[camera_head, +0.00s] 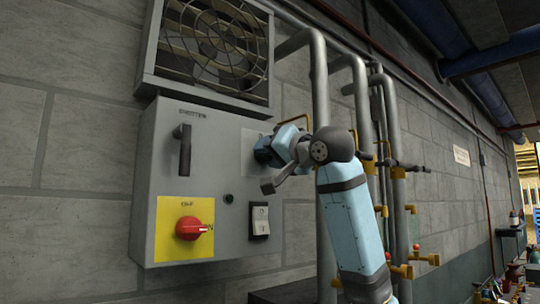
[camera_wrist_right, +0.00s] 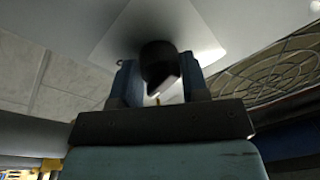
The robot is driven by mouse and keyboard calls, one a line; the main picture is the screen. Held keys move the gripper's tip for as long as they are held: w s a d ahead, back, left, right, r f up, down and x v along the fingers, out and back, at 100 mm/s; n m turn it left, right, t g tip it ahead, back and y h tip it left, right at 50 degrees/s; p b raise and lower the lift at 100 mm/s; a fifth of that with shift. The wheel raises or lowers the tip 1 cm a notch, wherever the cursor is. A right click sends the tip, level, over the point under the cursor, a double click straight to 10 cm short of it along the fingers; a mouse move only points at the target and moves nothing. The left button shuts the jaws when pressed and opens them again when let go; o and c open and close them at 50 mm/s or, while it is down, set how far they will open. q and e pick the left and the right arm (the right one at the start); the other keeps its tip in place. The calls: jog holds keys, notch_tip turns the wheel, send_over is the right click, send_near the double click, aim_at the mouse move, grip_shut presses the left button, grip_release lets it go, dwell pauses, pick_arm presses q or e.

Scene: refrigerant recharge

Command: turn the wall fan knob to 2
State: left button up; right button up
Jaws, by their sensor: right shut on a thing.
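The grey control box (camera_head: 160,130) is mounted on the block wall below the fan (camera_head: 215,45). My right gripper (camera_head: 266,153) is at the upper right of the box front, over a pale label plate (camera_head: 247,148). In the right wrist view, a round black knob (camera_wrist_right: 157,62) with a pale pointer mark sits between the two blue fingers (camera_wrist_right: 160,85), and the gripper is shut on it. In the head view the gripper hides the knob. The scale marks around the knob cannot be read. My left gripper is not in view.
The box also carries a dark shutter handle (camera_head: 184,150), a red rotary switch (camera_head: 189,228) on a yellow plate, a small green button (camera_head: 228,198) and a rocker switch (camera_head: 260,222). Grey vertical pipes (camera_head: 320,100) run close by on the right.

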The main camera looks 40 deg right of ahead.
jog(key=shift+m, duration=0.3)
jog(key=shift+r, duration=0.1)
jog(key=o, duration=0.9)
jog(key=shift+s, duration=0.1)
jog(key=shift+s, duration=0.2)
jog(key=s+d+f+b, duration=0.1)
jog(key=s+b, duration=0.3)
jog(key=s, duration=0.9)
jog(key=shift+d+f, duration=0.2)
jog(key=shift+f, duration=0.1)
